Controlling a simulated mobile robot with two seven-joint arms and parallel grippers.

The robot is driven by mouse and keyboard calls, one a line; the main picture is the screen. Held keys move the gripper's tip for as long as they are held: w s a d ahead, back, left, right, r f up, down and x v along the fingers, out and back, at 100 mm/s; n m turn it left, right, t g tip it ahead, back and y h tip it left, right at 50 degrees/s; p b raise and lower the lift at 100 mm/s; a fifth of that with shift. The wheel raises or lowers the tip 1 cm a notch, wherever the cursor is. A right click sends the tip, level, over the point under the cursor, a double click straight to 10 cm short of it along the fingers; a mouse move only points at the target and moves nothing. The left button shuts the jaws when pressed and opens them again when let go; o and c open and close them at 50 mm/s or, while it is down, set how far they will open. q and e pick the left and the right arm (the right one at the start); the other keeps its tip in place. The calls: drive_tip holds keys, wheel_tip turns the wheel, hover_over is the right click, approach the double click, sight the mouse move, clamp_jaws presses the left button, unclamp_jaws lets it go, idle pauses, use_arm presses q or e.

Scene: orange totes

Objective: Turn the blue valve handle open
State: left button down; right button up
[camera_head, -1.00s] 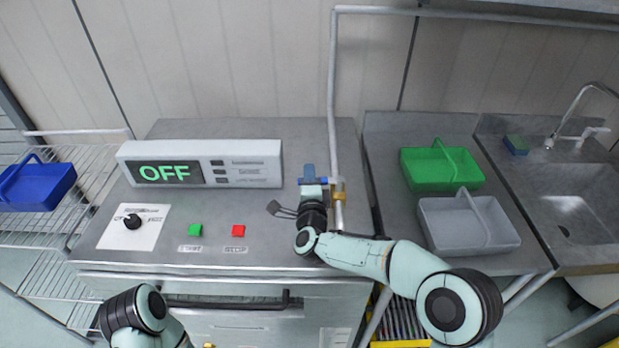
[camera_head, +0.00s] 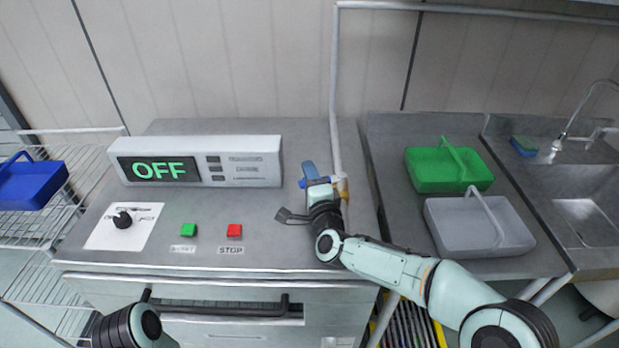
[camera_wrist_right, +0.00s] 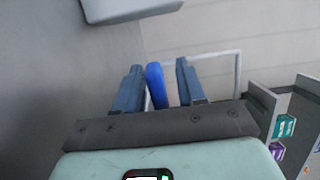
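The blue valve handle (camera_wrist_right: 155,85) stands between the two blue-grey fingers of my right gripper (camera_wrist_right: 160,82) in the right wrist view. It is close to the left finger, with a visible gap to the right finger, so the gripper is open around it. In the head view the right gripper (camera_head: 311,171) is at the brass-coloured valve body (camera_head: 341,186) on the vertical pipe (camera_head: 336,110), and mostly hides the handle. Only small blue parts of the handle show beside the fingers.
A display box (camera_head: 200,161) reading OFF stands left of the valve. A black knob (camera_head: 122,219), a green button (camera_head: 188,230) and a red button (camera_head: 234,230) sit on the metal worktop (camera_head: 265,255). Green (camera_head: 450,175) and grey (camera_head: 480,235) baskets stand at right.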

drive_tip(key=b+v, duration=0.2)
drive_tip(key=v, duration=1.1)
drive_tip(key=shift+s+d, duration=0.1)
drive_tip(key=shift+s, duration=0.1)
